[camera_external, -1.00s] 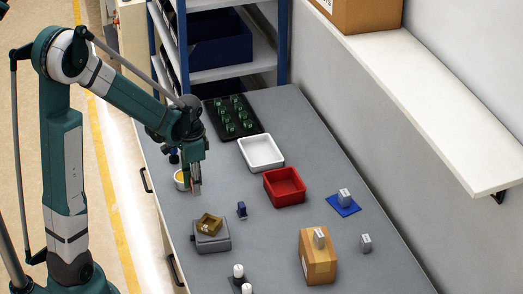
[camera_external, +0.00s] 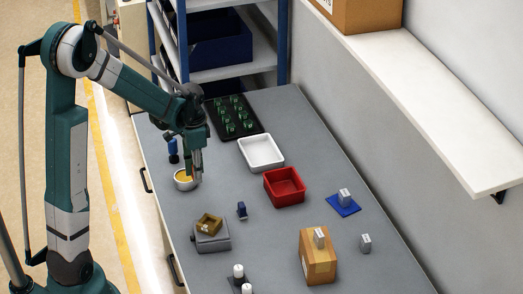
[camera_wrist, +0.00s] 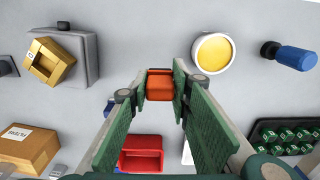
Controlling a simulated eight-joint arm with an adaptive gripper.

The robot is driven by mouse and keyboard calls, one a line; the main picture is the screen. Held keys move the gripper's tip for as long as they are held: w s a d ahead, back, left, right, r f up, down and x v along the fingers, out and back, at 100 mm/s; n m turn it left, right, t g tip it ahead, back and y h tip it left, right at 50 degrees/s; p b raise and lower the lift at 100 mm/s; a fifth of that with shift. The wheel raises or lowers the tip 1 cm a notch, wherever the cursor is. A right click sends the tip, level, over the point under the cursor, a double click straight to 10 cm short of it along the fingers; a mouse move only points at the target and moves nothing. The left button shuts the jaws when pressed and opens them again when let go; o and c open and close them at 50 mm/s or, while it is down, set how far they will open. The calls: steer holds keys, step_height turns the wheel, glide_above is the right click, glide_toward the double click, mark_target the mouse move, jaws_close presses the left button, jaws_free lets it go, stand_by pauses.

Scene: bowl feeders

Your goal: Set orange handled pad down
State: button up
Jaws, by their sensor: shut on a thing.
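The orange handled pad (camera_wrist: 160,84) shows in the wrist view as a small orange block between the fingertips. My gripper (camera_wrist: 163,88) is shut on it, and the fingers hide part of its sides. In the external view my gripper (camera_external: 197,176) hangs over the grey table, beside the bowl with yellow contents (camera_external: 184,181). The pad cannot be made out there, and its gap to the table cannot be told.
A blue-handled tool (camera_wrist: 290,55) stands near the bowl. A red bin (camera_external: 285,201), a white tray (camera_external: 280,163) and a black tray (camera_external: 212,128) of green parts lie to the right and back. A grey block (camera_external: 209,243) bears a golden part.

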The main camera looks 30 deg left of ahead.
steer(key=w+a+p, duration=0.1)
steer(key=w+a, duration=2.6)
steer(key=shift+w+a, duration=0.2)
steer(key=shift+f, duration=0.15)
steer(key=shift+f, duration=3.1)
steer(key=shift+f, duration=1.85)
steer(key=shift+f+b, duration=0.25)
steer(key=shift+b, duration=0.15)
steer(key=o, duration=0.9)
steer(key=shift+r, duration=0.1)
